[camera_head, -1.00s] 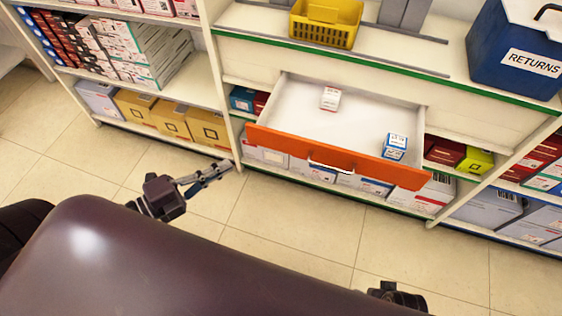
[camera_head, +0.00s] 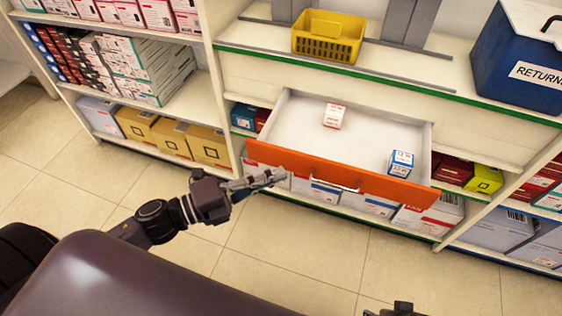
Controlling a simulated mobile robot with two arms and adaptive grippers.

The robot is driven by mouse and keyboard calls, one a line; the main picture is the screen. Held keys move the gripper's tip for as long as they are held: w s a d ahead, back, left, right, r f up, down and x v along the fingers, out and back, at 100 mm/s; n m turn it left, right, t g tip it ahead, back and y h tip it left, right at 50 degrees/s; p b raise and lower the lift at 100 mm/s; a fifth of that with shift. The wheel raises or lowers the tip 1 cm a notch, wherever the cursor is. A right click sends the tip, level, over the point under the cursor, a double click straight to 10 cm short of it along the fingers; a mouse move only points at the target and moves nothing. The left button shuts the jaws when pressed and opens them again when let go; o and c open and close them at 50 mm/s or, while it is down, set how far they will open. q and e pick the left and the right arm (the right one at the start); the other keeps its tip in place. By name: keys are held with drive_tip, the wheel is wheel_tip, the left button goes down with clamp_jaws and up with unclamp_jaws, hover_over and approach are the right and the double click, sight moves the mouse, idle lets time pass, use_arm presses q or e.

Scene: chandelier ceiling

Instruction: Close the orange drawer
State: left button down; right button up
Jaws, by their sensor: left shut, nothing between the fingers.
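The orange drawer (camera_head: 385,184) is pulled out from the shelf unit, with its orange front facing me and a pale handle (camera_head: 335,185) in the middle. Inside its white tray lie a small red-and-white box (camera_head: 334,116) and a blue-and-white box (camera_head: 401,163). My left gripper (camera_head: 280,174) is shut and empty. It appears just in front of the left part of the drawer front; I cannot tell whether it touches. A small dark part of my right arm shows at the bottom edge; its fingers are hidden.
Boxes stand on the shelf below the drawer. A yellow basket (camera_head: 328,36) and a blue returns bin (camera_head: 520,62) stand on the counter above. Shelves with boxes (camera_head: 171,135) stand at left. The tiled floor (camera_head: 290,255) in front is clear.

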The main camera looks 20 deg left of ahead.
sight(297, 156)
use_arm(q)
drive_tip(key=w, duration=0.3)
drive_tip(key=shift+d, duration=0.1)
drive_tip(key=shift+w, duration=0.6)
use_arm(e)
drive_tip(key=shift+w+r, duration=0.1)
drive_tip(key=shift+r, duration=0.9)
